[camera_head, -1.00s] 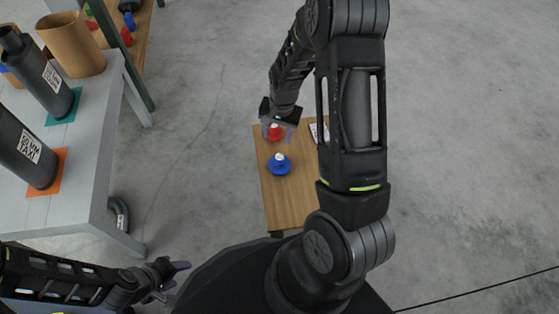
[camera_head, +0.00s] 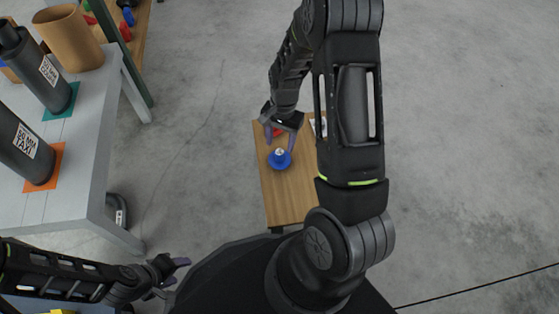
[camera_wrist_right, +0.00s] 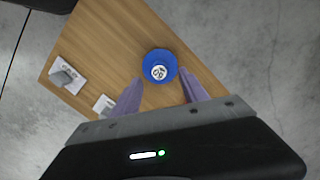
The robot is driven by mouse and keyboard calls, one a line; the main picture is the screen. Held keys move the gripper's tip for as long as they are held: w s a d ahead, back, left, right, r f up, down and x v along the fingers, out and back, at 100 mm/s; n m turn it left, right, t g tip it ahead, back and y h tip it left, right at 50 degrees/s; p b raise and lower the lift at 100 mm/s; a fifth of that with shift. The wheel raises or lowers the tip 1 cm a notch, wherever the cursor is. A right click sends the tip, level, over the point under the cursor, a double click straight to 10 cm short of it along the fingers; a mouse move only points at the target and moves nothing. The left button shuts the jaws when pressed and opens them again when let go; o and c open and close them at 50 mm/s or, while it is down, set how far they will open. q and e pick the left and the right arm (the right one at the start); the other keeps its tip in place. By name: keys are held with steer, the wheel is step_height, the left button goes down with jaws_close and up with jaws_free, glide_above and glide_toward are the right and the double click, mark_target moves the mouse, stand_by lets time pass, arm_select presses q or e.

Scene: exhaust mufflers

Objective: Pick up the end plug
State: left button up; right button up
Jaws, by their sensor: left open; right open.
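A blue end plug (camera_head: 279,159) with a pale marked top stands on the small wooden table (camera_head: 290,200). It also shows in the right wrist view (camera_wrist_right: 159,66), just beyond the fingertips. A red plug (camera_head: 276,132) behind it is mostly hidden by my right gripper. My right gripper (camera_head: 280,140) is open and empty over the table, its fingers at either side of the near edge of the blue plug in the wrist view (camera_wrist_right: 160,90). Whether they touch it I cannot tell. My left gripper (camera_head: 178,278) is open and empty at the lower left, away from the table.
A grey bench (camera_head: 90,190) at the left holds dark muffler cylinders (camera_head: 25,150) on coloured squares and a brown tube (camera_head: 70,38). White labelled cards (camera_wrist_right: 68,76) lie on the small table. Grey floor between bench and table is clear.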

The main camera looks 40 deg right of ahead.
mark_target(280, 152)
steer(key=f+b, duration=0.1)
steer(key=f, duration=0.2)
steer(key=f+b, duration=0.1)
steer(key=shift+s+a+f+b, duration=0.2)
steer(key=shift+a+b, duration=0.05)
steer(key=shift+b, duration=0.1)
steer(key=shift+f, duration=0.4)
steer(key=shift+c, duration=0.2)
jaws_close()
stand_by(0.5)
